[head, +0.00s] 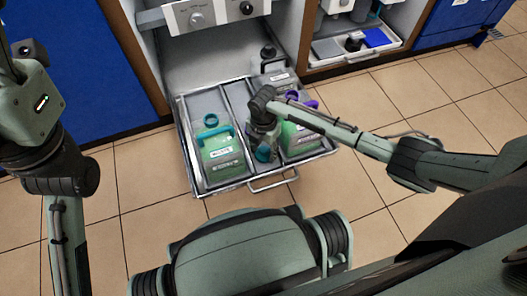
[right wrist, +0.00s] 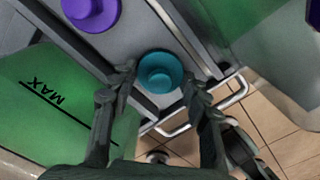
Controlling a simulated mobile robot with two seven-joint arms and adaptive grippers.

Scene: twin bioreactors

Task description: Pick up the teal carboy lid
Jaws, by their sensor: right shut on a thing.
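The teal carboy lid (right wrist: 160,72) is a small round cap between the two fingers of my right gripper (right wrist: 160,80) in the right wrist view. The fingers are shut on it from both sides. In the head view the lid (head: 263,154) shows just below the right gripper (head: 262,142), over the strip between the carboys. The green carboy (head: 222,153) with a teal neck ring and teal handle stands on the left side of the drawer. My left arm shows at the left edge of the head view, but its gripper does not.
A second green carboy (head: 300,141) with purple parts stands on the right, partly behind my right arm. A purple lid (right wrist: 92,10) lies on the grey surface. The pulled-out drawer (head: 193,181) has a metal front handle (head: 272,182). Tiled floor is clear in front.

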